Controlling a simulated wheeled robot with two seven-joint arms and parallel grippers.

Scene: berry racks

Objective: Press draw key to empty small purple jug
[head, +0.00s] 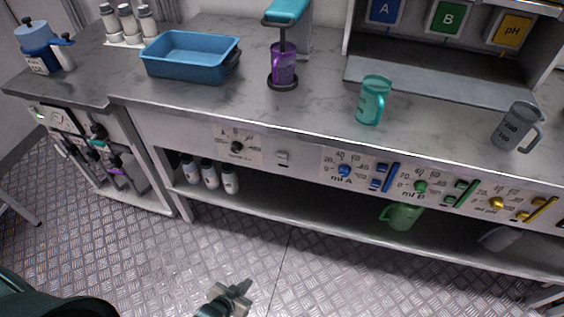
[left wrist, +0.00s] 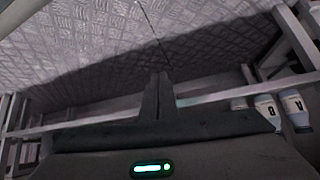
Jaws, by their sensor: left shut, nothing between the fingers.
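The small purple jug (head: 286,66) stands upright on a round black base under a teal-topped stand (head: 286,12) on the counter; its contents cannot be seen. On the counter's front panel are blue keys (head: 385,177) beside a blue knob, green keys (head: 459,194) beside a green knob, and yellow keys (head: 538,209) beside a yellow knob. Which key is the draw key cannot be read. My left gripper (head: 238,290) is low over the floor, in front of and well apart from the counter. Its fingers (left wrist: 158,96) are together and empty. My right gripper is not in view.
A blue tub (head: 190,70), a teal jug (head: 372,101) and a grey jug (head: 517,128) stand on the counter. A green jug (head: 401,215) and several white bottles (head: 210,174) are on the shelf below. The floor (head: 150,240) before the counter is clear.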

